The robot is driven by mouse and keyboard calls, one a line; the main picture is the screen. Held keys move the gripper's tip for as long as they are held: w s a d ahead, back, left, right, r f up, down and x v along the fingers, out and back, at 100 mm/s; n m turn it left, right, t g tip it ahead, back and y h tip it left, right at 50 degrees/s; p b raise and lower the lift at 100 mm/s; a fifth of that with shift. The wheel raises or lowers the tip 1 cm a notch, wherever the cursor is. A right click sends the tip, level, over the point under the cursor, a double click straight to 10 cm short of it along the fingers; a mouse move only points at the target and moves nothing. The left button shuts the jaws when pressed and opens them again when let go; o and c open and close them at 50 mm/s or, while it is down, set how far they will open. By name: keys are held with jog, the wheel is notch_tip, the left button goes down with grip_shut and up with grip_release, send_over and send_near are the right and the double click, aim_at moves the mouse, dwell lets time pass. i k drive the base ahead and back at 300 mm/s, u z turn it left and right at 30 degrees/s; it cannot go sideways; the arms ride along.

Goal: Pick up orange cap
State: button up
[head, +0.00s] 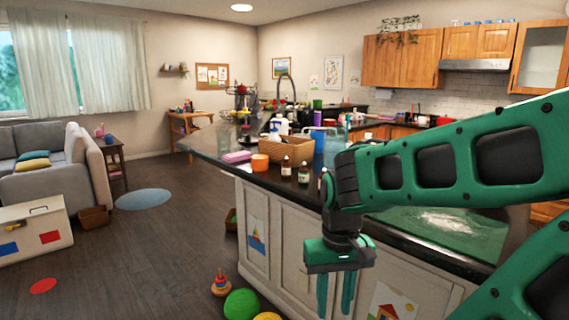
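An orange cylindrical object (260,162), which may be the orange cap, stands near the front edge of the dark island counter. It is left of a wicker basket (288,150). My gripper (335,299) hangs at the lower right with its fingers pointing down, in front of the island's cabinet side and below the counter top in the picture. Its two green fingers are apart with nothing seen between them. The gripper is right of and lower than the orange object, well clear of it.
Two small dark bottles (303,172) stand right of the orange object, and a pink item (237,157) lies left of it. A green mat (440,232) covers the counter's right part, partly behind my arm. A green ball (241,304) and ring stacker (221,285) are on the floor.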

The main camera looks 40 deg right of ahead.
aim_at(258, 162)
jog(key=z, duration=0.15)
jog(key=i, duration=1)
jog(key=u, duration=0.05)
